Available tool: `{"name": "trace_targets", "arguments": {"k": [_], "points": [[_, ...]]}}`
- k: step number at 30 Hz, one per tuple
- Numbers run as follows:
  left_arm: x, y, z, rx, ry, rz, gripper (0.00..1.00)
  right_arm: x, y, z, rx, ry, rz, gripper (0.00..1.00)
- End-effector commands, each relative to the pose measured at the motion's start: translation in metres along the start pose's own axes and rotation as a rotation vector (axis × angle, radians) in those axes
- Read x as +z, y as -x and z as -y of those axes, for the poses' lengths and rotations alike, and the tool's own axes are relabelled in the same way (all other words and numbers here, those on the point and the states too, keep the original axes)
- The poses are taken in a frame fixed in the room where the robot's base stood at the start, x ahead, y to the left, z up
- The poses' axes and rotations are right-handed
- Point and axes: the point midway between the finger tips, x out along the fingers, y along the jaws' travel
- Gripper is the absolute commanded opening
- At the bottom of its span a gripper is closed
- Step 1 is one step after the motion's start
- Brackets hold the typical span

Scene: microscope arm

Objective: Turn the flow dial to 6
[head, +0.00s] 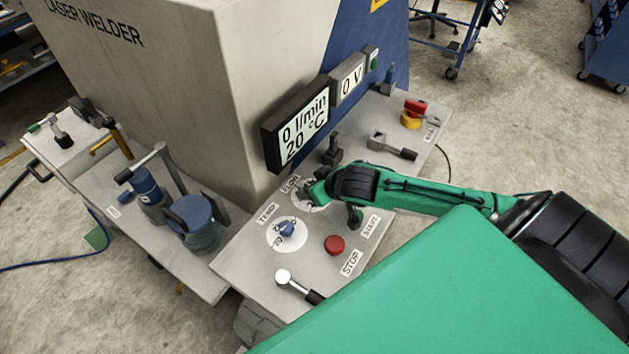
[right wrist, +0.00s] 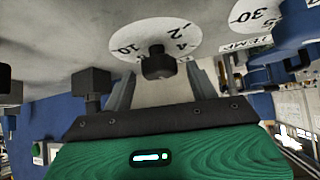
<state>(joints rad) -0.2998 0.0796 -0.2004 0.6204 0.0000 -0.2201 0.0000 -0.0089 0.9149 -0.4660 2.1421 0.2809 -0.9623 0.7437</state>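The flow dial is a white numbered disc with a dark knob (right wrist: 158,64), near the top of the right wrist view. The numbers 10, 2 and 4 show on the disc (right wrist: 180,32); the pointer's setting is not clear. My right gripper (right wrist: 160,70) is open, one finger on each side of the knob; I cannot tell whether they touch it. In the head view my right gripper (head: 314,191) covers most of the dial by the FLOW label (head: 290,184). The display (head: 300,130) reads 0 l/min and 20 °C. My left gripper is not in view.
The blue TEMP dial (head: 287,229) sits beside the flow dial. A red STOP button (head: 334,245), a dark lever by START (head: 353,216) and a silver lever (head: 290,280) are close by. A red and yellow switch (head: 412,115) is farther back.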

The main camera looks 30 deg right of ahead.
Motion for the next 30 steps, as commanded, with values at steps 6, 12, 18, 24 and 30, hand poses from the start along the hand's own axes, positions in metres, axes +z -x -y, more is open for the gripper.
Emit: {"name": "trace_targets", "arguments": {"k": [6, 12, 18, 24, 30], "points": [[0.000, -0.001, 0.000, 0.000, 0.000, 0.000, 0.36, 0.001, 0.002, 0.000, 0.000, 0.000, 0.001, 0.59], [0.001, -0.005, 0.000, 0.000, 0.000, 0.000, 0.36, 0.002, 0.022, 0.000, -0.001, 0.001, 0.002, 0.59], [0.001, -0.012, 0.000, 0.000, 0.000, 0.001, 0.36, 0.002, 0.064, 0.000, 0.000, 0.004, 0.001, 0.59], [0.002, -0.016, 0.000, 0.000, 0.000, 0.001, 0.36, 0.002, 0.101, 0.000, 0.000, 0.003, 0.002, 0.59], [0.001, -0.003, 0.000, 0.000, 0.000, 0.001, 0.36, -0.001, 0.126, 0.000, 0.000, 0.000, 0.003, 0.59]]}}
